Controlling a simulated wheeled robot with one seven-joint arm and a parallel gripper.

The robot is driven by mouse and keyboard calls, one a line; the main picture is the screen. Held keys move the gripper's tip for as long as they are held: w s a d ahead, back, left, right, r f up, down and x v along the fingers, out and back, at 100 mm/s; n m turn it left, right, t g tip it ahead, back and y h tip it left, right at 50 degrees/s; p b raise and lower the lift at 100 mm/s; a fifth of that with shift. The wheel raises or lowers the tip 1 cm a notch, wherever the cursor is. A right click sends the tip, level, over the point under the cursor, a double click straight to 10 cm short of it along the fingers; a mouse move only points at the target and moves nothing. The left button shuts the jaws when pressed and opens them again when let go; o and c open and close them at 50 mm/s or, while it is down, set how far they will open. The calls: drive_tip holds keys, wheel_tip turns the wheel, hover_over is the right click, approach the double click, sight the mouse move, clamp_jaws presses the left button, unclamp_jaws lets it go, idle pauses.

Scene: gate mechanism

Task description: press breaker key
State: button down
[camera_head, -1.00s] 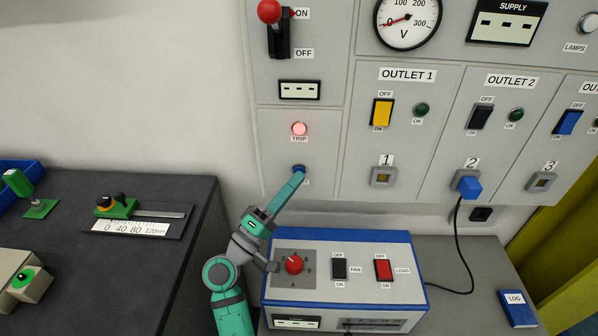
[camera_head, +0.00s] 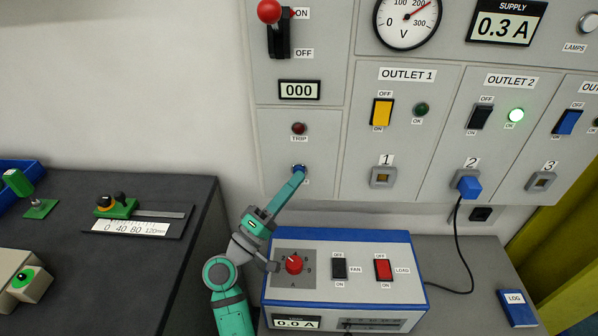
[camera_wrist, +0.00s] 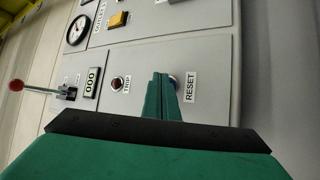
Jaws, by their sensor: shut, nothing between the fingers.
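In the wrist view the gripper fingers (camera_wrist: 162,90) cover most of the button (camera_wrist: 173,82) beside the RESET label (camera_wrist: 190,87); contact looks likely but the depth cannot be told. The trip lamp (camera_head: 299,128) above it is dark. The breaker lever (camera_head: 278,30) with its red ball stands up at ON. The small display (camera_head: 299,90) reads 000. The supply display (camera_head: 505,27) reads 0.3 A and the voltmeter (camera_head: 407,18) needle points above 200.
The outlet 2 OK lamp (camera_head: 516,115) glows green, and a blue plug (camera_head: 468,186) sits in outlet 2. A load box (camera_head: 345,240) with a red knob (camera_head: 294,265) stands below the panel, close to my arm. A dark bench (camera_head: 130,262) is at the left.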

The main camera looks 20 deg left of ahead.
drive_tip(key=shift+s+d, duration=0.15)
drive_tip(key=shift+s, duration=0.4)
drive_tip(key=s, duration=0.2)
drive_tip(key=s+d, duration=0.1)
drive_tip(key=s, duration=0.2)
drive_tip(key=shift+d, duration=0.2)
drive_tip(key=shift+w, duration=0.1)
idle(0.6)
